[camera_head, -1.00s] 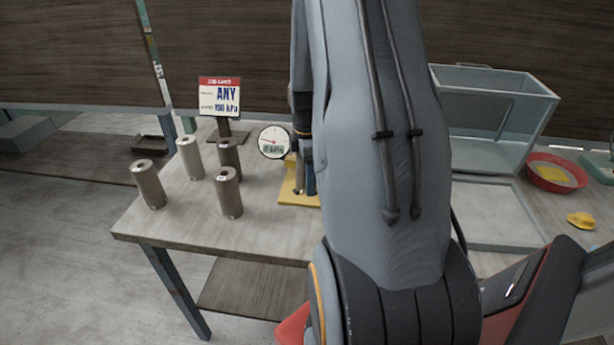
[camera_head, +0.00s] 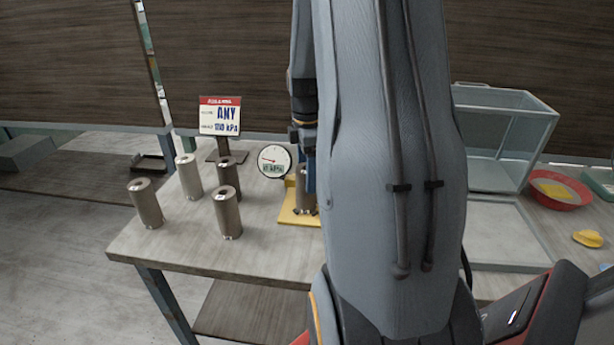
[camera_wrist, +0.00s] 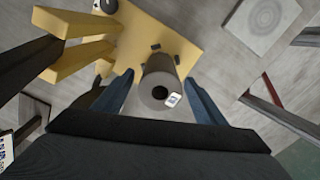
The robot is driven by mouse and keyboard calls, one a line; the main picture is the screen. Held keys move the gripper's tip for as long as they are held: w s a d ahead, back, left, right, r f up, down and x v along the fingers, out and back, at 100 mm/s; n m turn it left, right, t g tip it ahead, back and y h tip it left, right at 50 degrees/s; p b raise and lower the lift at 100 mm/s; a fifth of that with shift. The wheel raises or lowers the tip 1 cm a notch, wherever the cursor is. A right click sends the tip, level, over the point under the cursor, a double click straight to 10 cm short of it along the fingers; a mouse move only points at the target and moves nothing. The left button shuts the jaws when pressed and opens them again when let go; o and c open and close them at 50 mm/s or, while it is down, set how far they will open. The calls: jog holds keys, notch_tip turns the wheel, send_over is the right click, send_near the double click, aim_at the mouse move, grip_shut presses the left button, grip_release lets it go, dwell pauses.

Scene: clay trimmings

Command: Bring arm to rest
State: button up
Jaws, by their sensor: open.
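My gripper (camera_wrist: 160,98) is open in the wrist view, its two blue fingers apart on either side of a grey metal cylinder (camera_wrist: 158,72) with a dark hole and a small white label on top. The cylinder stands upright on a yellow base (camera_wrist: 190,25). In the head view my arm hides most of the gripper; a blue finger shows beside the cylinder (camera_head: 303,200) on the yellow base (camera_head: 297,216). Whether the fingers touch the cylinder cannot be told. A round gauge (camera_head: 274,161) stands at the base's left; its reading is too small to tell.
At right are a glass box (camera_head: 507,135), a red bowl (camera_head: 562,203) and a yellow lump (camera_head: 588,239). Bare table lies at the front left.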

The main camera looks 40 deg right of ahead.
jog(key=shift+a, duration=0.1)
dwell(0.3)
jog(key=s+a+m, duration=0.3)
jog(key=a+m, duration=0.1)
jog(key=a, duration=0.5)
jog(key=s+a+m+t, duration=0.1)
jog(key=s+a+m, duration=0.2)
jog(key=a, duration=0.6)
jog(key=s+a+r+m, duration=0.1)
jog(key=s+a+m, duration=0.2)
jog(key=a, duration=0.7)
jog(key=m, duration=0.2)
jog(key=shift+s+m, duration=0.15)
jog(key=shift+m, duration=0.15)
